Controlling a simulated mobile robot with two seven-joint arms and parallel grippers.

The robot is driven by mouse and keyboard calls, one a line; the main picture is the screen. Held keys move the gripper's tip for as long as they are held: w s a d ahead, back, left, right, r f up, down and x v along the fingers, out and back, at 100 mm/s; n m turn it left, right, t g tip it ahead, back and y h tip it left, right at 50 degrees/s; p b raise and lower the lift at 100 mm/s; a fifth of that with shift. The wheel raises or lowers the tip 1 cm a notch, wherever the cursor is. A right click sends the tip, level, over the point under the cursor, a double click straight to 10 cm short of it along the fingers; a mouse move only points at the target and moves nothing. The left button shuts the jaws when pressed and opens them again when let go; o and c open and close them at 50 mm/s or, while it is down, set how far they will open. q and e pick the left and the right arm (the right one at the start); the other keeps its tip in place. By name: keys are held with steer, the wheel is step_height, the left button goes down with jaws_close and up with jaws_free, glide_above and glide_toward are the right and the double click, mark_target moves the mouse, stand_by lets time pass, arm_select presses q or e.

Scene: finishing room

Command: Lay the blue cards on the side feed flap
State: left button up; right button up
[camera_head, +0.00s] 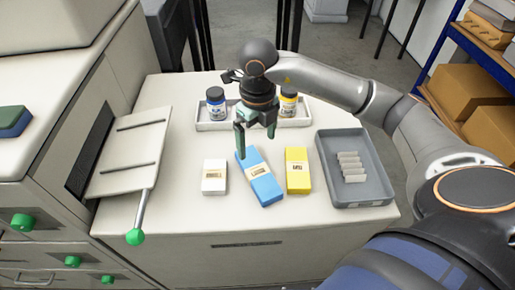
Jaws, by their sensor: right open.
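A blue card pack (262,181) with a pale label lies tilted on the white worktop, between a white pack and a yellow pack. My right gripper (256,142) is open, its fingers pointing down near the far end of the blue pack. One fingertip looks close to the pack's upper left corner; I cannot tell whether it touches. The side feed flap (127,150) slopes out from the machine on the left, with two dark slots and no cards on it. My left gripper is not in view.
A white pack (214,184) and a yellow pack (298,176) flank the blue one. A grey tray (327,172) with several pale pieces is at the right. Two bottles stand in a white tray (222,126) behind. A green-knobbed lever (136,236) juts from the flap.

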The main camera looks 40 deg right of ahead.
steer(key=m, duration=0.3)
steer(key=p, duration=0.1)
glide_toward(257, 177)
step_height(257, 177, down, 7)
steer(key=shift+w+d+r, duration=0.15)
steer(key=shift+d, duration=0.05)
steer(key=shift+r, duration=0.1)
jaws_close()
stand_by(0.8)
